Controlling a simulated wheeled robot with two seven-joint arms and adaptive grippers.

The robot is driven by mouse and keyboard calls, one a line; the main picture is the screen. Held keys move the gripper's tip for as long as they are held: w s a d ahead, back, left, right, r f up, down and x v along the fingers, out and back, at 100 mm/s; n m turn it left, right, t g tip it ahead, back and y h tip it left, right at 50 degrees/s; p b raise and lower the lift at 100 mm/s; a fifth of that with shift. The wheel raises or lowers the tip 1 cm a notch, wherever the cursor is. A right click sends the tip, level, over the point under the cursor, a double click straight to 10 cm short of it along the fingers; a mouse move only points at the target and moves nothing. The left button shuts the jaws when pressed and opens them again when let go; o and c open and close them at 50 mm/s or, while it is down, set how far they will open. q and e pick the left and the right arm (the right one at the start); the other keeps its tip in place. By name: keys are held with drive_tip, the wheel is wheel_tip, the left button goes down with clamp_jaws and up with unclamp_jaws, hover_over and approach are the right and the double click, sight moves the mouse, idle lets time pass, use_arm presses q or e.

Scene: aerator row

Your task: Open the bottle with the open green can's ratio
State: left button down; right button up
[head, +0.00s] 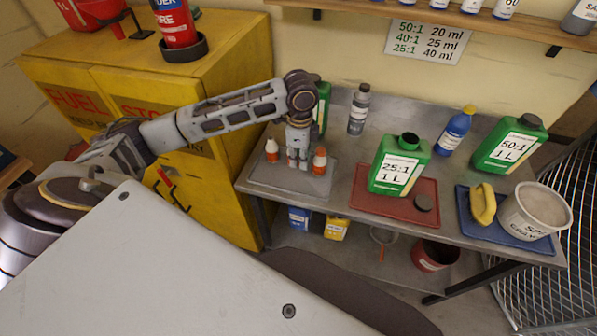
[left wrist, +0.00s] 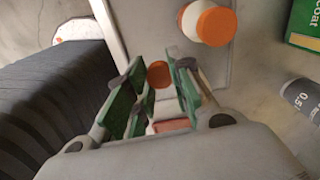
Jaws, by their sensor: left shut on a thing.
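The open green can (head: 400,166) stands on the red tray, its mouth uncovered; its label reads 25:1, 1 L. A dark round cap (head: 423,202) lies beside it. Small white bottles with orange caps stand on the grey tray, one to the left (head: 272,151) and one to the right (head: 320,159) of my left gripper (head: 298,165). The gripper points down between them. In the left wrist view its green-padded fingers (left wrist: 158,88) are shut on a small orange-capped thing (left wrist: 158,74), mostly hidden. Its label does not show. My right gripper is out of view.
The wall chart (head: 427,41) reads 50:1 20 ml, 40:1 25 ml, 25:1 40 ml. A grey bottle (head: 359,109), blue bottle (head: 456,131) and capped 50:1 can (head: 511,143) stand behind. The blue tray (head: 481,233) holds a yellow object and white tub (head: 536,211). A yellow cabinet (head: 150,75) is left.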

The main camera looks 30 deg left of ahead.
sight(300, 179)
use_arm(q)
drive_tip(key=shift+f, duration=1.3)
drive_tip(key=shift+f, duration=0.15)
drive_tip(key=shift+f, duration=2.35)
drive_tip(key=shift+s+f+p, duration=0.15)
drive_tip(key=shift+f+p, duration=0.15)
drive_tip(key=shift+f, duration=0.05)
drive_tip(key=c, duration=1.4)
unclamp_jaws()
drive_tip(key=shift+f, duration=0.15)
drive_tip(key=shift+o, duration=0.7)
drive_tip(key=shift+f, duration=0.1)
